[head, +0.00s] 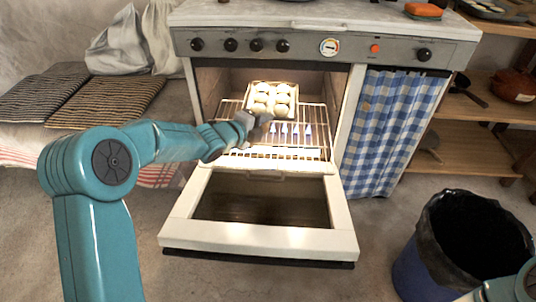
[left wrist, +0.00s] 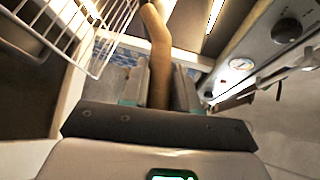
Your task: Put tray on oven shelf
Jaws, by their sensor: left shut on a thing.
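The tray (head: 251,108) is a tan, rimmed tray holding several pale round buns. It is at the oven mouth, over the back part of the wire oven shelf (head: 309,153); I cannot tell whether it rests on the wires. My left gripper (head: 246,121) is at the tray's near left corner. In the left wrist view its fingers (left wrist: 159,82) are shut on a curved tan strip, which looks like the tray's edge (left wrist: 158,40). The shelf's white wires also show at the upper left there (left wrist: 104,38). My right gripper is out of view.
The oven door (head: 262,238) hangs open below the shelf. Bluish flame shapes (head: 291,131) show at the shelf. A control panel (head: 300,46) runs above the opening. A checked curtain (head: 385,130) hangs at the right. A black-lined bin (head: 425,250) stands front right.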

